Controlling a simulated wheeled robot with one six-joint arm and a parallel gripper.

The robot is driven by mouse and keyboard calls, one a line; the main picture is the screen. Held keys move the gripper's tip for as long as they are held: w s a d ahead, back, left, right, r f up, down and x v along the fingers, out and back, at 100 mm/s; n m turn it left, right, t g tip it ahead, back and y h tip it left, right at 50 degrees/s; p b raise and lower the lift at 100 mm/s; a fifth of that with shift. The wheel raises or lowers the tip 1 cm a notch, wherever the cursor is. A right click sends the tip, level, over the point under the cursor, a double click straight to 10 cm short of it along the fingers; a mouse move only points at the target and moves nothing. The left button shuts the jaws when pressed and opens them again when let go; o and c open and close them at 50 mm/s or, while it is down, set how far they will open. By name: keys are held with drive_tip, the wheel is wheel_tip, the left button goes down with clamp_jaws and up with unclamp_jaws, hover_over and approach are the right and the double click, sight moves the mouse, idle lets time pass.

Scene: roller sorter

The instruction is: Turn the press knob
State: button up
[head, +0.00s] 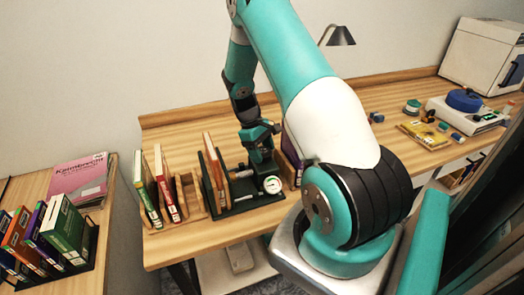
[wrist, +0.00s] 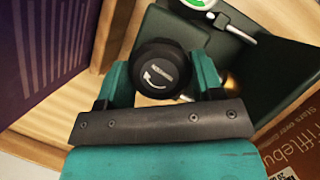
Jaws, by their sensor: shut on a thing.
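The press knob (wrist: 160,66) is a round black cap with a white label and a curved arrow. In the wrist view it sits between the two teal fingers of my gripper (wrist: 163,78), which is shut on it. The press (wrist: 262,55) is a dark green body to the right of the knob, with part of a white gauge (wrist: 200,4) at the top edge. In the head view the gauge (head: 272,185) faces the front, and my gripper (head: 260,155) points down over the press. The knob is hidden there by the gripper.
Books in wooden holders (head: 162,185) stand left of the press. A brown book (wrist: 293,140) and a purple book (wrist: 40,60) lie close beside the gripper in the wrist view. A left table holds more books (head: 63,228). A white scale (head: 465,115) stands at right.

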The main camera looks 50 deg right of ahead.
drive_tip(key=shift+m, duration=0.3)
drive_tip(key=m+y+b, duration=0.1)
drive_tip(key=m, duration=0.1)
drive_tip(key=m+y, duration=0.1)
drive_tip(key=m, duration=0.1)
drive_tip(key=shift+d+m+t+b, duration=0.1)
drive_tip(key=shift+m+t+b, duration=0.2)
drive_tip(key=shift+b, duration=0.05)
drive_tip(key=m, duration=0.2)
drive_tip(key=m+t+y, duration=0.1)
drive_tip(key=m, duration=0.2)
drive_tip(key=shift+y+b, duration=0.3)
drive_tip(key=shift+b, duration=0.05)
drive_tip(key=shift+m, duration=0.3)
drive_tip(key=o, duration=0.9)
drive_tip(key=shift+d+r, duration=0.1)
drive_tip(key=shift+r, duration=0.05)
drive_tip(key=b+v, duration=0.2)
drive_tip(key=v, duration=1.5)
drive_tip(key=shift+s+r, duration=0.1)
